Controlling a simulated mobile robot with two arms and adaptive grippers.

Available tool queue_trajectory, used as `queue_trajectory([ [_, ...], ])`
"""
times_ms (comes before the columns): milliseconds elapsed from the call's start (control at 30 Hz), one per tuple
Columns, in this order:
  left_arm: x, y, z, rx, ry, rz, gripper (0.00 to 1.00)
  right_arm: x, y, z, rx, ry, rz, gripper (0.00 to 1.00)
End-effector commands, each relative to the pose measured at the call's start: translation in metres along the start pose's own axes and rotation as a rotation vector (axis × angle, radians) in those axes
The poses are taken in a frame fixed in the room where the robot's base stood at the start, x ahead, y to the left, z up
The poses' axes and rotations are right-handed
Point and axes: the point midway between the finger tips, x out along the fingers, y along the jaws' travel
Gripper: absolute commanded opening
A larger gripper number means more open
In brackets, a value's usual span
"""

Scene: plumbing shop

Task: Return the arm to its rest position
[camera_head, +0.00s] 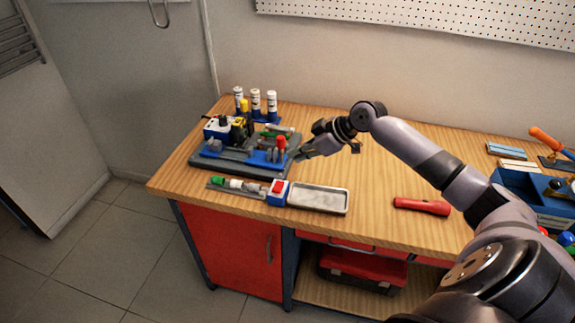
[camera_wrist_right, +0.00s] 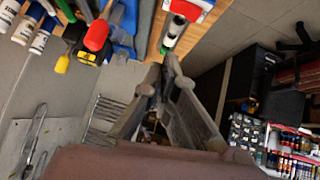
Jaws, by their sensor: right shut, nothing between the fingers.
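My right arm reaches in from the right over the workbench (camera_head: 375,207) in the head view. Its gripper (camera_head: 303,153) is just right of the grey-and-blue fixture board (camera_head: 238,166), above the bench top. In the right wrist view the gripper's fingers (camera_wrist_right: 158,72) are shut with nothing between them. My left gripper is not in view.
A grey tray (camera_head: 347,201) and a box with a red button (camera_head: 278,190) lie at the bench front. A red flashlight (camera_head: 422,206) lies right of them. White bottles (camera_head: 255,103) stand behind the board. A blue toolbox (camera_head: 530,191) is at the far right.

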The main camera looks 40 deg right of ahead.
Motion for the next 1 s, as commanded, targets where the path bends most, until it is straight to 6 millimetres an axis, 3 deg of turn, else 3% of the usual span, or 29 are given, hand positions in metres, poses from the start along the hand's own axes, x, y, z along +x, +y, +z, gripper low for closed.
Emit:
queue_trajectory([
  [233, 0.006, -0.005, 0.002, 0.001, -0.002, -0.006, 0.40, -0.016, 0.003, 0.001, 0.001, -0.001, 0.000, 0.00],
  [800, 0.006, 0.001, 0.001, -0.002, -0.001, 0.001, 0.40, -0.015, 0.001, 0.001, 0.001, -0.003, -0.004, 0.00],
  [933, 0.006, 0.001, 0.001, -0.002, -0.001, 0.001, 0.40, 0.005, -0.026, 0.016, -0.001, -0.041, -0.038, 0.00],
  [1000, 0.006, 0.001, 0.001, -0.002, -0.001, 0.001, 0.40, 0.025, -0.057, 0.031, -0.002, -0.081, -0.070, 0.00],
])
